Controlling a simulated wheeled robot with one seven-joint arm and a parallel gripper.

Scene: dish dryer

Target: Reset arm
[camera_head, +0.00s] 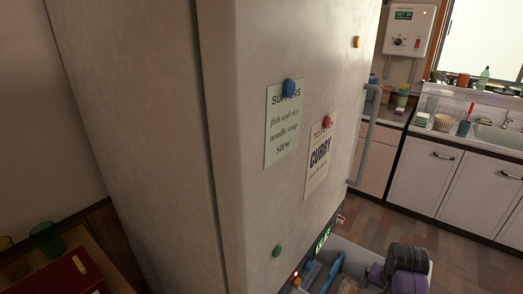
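No fingers of my gripper can be made out in the head view. A dark ribbed and purple shape shows at the bottom right, over a pale open bin or drawer (430,270); I cannot tell whether it is part of my arm.
A large off-white fridge (240,150) fills the middle, with notes, magnets and a grey handle (368,140). A low wooden surface (100,255) with a red item (60,275) and a green cup (47,238) is at lower left. White cabinets (430,180) with a sink (497,135) stand at right. Open floor (470,260) lies before them.

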